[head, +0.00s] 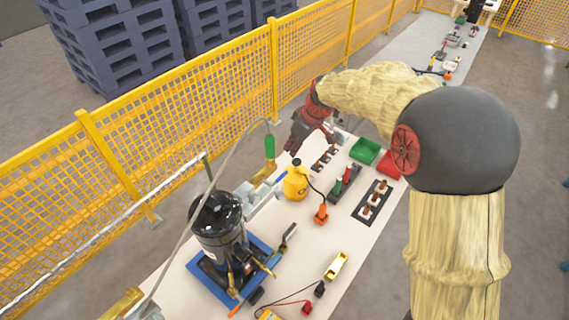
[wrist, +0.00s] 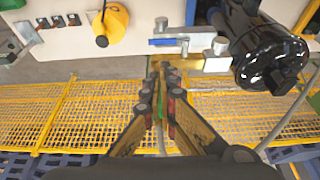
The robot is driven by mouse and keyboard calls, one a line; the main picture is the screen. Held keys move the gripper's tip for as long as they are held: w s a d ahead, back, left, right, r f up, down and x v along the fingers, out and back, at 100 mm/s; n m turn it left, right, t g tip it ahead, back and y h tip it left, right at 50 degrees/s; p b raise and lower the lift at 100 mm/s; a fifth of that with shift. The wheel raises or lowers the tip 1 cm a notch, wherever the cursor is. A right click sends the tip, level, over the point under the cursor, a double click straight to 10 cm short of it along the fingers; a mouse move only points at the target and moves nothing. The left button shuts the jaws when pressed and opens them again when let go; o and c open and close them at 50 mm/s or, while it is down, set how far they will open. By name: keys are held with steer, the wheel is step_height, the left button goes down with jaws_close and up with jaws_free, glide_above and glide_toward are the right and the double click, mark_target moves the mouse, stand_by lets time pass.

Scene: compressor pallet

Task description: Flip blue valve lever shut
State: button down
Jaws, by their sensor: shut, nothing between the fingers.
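The blue valve lever (wrist: 165,42) lies sideways in the wrist view, joined to grey metal fittings (wrist: 205,42) beside the black compressor. In the head view the lever (head: 281,176) is a small blue bar left of the yellow round body. My gripper (wrist: 166,72) is shut and empty. Its fingertips are just below the lever in the wrist picture, apart from it as far as I can tell. In the head view my gripper (head: 292,147) is over the table's fence-side edge, partly hidden by my own arm.
The black compressor (head: 218,222) stands on a blue base. A yellow round body (head: 296,184) is close to the lever. The yellow mesh fence (head: 180,120) runs along the table.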

mark_target(283, 174)
steer(key=x, duration=0.4)
steer(key=p+x, duration=0.1)
steer(key=x, duration=0.4)
steer(key=p+x, duration=0.1)
steer(key=x, duration=0.3)
steer(key=shift+s+d+f, duration=0.15)
steer(key=shift+d+f, duration=0.05)
steer(key=shift+f, duration=0.3)
steer(key=shift+f, duration=0.15)
steer(key=shift+d+f+g+b, duration=0.15)
steer(key=shift+g+b, duration=0.15)
steer(key=shift+b, duration=0.15)
steer(key=shift+w+f+y+b, duration=0.15)
steer(key=shift+w+y+b, duration=0.1)
steer(key=shift+y+b, duration=0.2)
